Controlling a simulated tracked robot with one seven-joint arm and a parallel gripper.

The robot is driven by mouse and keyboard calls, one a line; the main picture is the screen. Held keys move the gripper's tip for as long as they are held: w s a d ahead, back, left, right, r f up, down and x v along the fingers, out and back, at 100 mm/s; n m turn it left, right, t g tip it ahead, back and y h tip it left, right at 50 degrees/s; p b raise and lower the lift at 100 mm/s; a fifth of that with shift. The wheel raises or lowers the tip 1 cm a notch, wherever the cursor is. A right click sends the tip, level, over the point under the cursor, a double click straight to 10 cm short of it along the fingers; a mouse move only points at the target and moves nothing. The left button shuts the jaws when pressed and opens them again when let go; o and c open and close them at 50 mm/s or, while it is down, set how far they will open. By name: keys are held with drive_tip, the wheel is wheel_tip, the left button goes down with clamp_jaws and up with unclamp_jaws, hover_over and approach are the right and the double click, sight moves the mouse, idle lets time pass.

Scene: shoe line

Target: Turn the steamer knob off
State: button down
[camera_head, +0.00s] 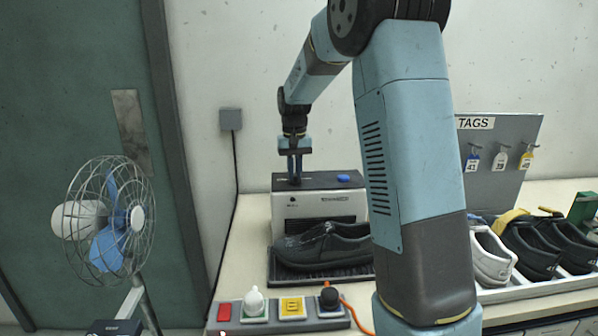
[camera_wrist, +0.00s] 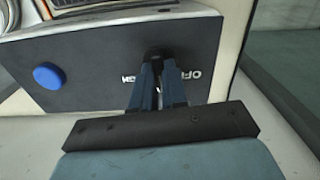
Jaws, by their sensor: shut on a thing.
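The steamer (camera_head: 320,208) is a white box with a dark top, standing at the back of the bench. A black knob (camera_wrist: 159,53) sits on its top, with white "OFF" lettering beside it in the wrist view. My gripper (camera_head: 294,180) reaches down onto the left part of the top. In the wrist view my gripper (camera_wrist: 158,72) is shut on the knob, and its fingers hide much of it. The knob's exact setting is hidden. A round blue button (camera_wrist: 48,76) is on the same top, apart from my gripper.
A black shoe (camera_head: 322,246) lies on a dark tray in front of the steamer. A row of controls (camera_head: 228,326) runs along the front. A fan (camera_head: 110,220) stands at left. More shoes (camera_head: 535,245) and a tag board (camera_head: 500,155) are at right.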

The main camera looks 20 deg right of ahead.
drive_tip(key=n, duration=0.5)
drive_tip(key=shift+s+a+n, duration=0.1)
drive_tip(key=shift+n, duration=0.2)
drive_tip(key=n, duration=0.5)
drive_tip(key=shift+a, duration=0.15)
drive_tip(key=shift+n, duration=0.3)
drive_tip(key=c, duration=1.2)
unclamp_jaws()
drive_tip(key=shift+o, duration=0.2)
drive_tip(key=shift+r, duration=0.1)
drive_tip(key=shift+r, duration=0.25)
wheel_tip(320, 180, up, 13)
